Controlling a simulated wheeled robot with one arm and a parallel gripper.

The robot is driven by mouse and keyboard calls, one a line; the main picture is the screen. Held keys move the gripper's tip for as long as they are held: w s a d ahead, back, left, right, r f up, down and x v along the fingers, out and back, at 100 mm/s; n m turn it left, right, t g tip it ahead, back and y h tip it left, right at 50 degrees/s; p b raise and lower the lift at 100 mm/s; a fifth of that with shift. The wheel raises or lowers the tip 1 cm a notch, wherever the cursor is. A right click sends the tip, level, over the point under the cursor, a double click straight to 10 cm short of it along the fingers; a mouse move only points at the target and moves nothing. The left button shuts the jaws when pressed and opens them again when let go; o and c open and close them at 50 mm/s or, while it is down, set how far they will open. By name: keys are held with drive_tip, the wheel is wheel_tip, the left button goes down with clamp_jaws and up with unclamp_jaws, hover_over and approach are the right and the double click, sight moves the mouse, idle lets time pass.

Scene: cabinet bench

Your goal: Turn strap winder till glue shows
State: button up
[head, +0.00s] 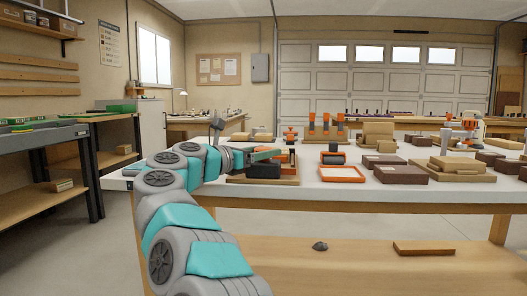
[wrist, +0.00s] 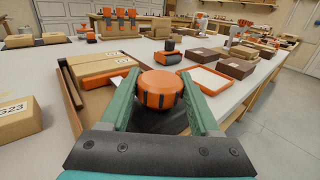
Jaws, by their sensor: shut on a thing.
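An orange round knob with dark ridges (wrist: 161,92), which looks like the strap winder, sits between the two green fingers of my gripper (wrist: 160,84) in the wrist view. The fingers are shut on its sides. A dark base (wrist: 150,122) shows beneath it, partly hidden by the gripper. In the head view my gripper (head: 268,154) reaches right over the white bench, above a dark block (head: 263,171) on a tan board (head: 262,181). The knob is mostly hidden there. I cannot make out any glue.
Tan boxes (wrist: 103,66) stand close to the left finger. An orange-rimmed tray (wrist: 211,80) and an orange and black dispenser (wrist: 168,55) stand beyond. Dark brown boxes (head: 401,173) lie to the right. An orange rack (head: 327,127) stands at the back.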

drive_tip(key=shift+r, duration=0.15)
drive_tip(key=o, duration=1.4)
drive_tip(key=shift+c, duration=0.2)
drive_tip(key=v, duration=0.8)
drive_tip(key=shift+w, duration=0.1)
